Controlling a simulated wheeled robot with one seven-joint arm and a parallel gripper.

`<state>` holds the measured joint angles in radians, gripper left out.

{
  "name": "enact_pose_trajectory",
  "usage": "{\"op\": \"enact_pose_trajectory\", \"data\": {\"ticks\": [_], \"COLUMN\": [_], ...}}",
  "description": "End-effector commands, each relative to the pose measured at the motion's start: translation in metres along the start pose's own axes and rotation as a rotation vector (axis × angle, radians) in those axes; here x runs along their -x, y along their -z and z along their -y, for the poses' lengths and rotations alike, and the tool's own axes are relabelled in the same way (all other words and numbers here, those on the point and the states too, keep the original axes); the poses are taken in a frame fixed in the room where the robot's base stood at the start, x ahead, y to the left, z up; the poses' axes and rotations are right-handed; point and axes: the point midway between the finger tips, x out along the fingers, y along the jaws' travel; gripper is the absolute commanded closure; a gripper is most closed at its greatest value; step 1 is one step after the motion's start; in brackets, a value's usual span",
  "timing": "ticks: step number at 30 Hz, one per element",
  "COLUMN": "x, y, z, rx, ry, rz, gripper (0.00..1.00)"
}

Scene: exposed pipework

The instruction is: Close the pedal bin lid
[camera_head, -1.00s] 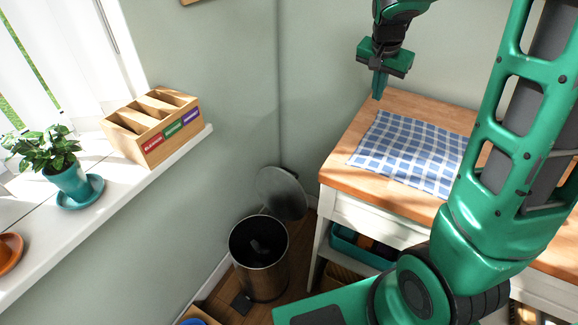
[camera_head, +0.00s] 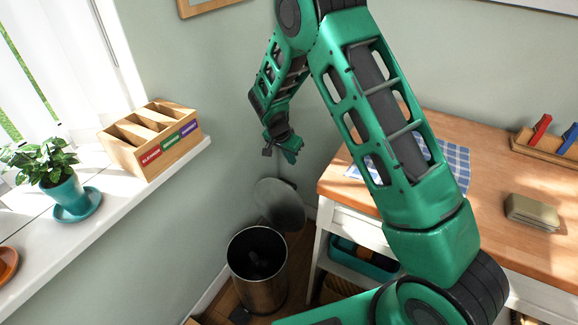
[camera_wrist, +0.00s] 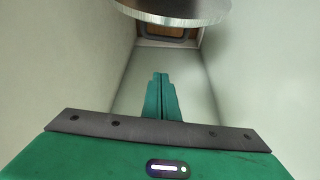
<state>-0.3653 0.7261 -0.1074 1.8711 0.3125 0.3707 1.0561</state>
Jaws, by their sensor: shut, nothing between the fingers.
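The pedal bin (camera_head: 257,285) is a dark metal cylinder on the floor by the wall corner. Its round grey lid (camera_head: 280,207) stands open, tilted up at the back of the bin. My gripper (camera_head: 292,156) is above the lid, near the wall corner, apart from the lid in the head view. In the wrist view its green fingers (camera_wrist: 160,77) are shut together with nothing between them. A round metallic rim, seemingly the lid (camera_wrist: 175,20), crosses the top of the wrist view beyond the fingertips.
A wooden worktop (camera_head: 495,185) with a blue checked cloth (camera_head: 457,163) stands right of the bin. A windowsill (camera_head: 110,205) with a wooden organiser (camera_head: 155,135) and potted plant (camera_head: 60,180) is at the left. Walls close in behind the lid.

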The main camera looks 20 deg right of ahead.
Motion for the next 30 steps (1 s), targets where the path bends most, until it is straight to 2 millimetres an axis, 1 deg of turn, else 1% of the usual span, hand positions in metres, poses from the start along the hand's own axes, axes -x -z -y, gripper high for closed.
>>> {"op": "enact_pose_trajectory", "data": {"ticks": [15, 18, 21, 25, 30], "x": [-0.091, -0.081, -0.078, -0.075, -0.074], "y": [-0.002, -0.018, -0.028, -0.036, -0.039], "z": [0.001, 0.003, 0.002, 0.002, 0.002], "rx": [0.002, 0.007, 0.004, 0.004, 0.002], "ry": [-0.001, 0.003, 0.002, 0.002, 0.002], "rz": [0.000, 0.001, 0.000, -0.001, -0.001], "gripper": [1.00, 1.00, 1.00, 1.00, 1.00]}}
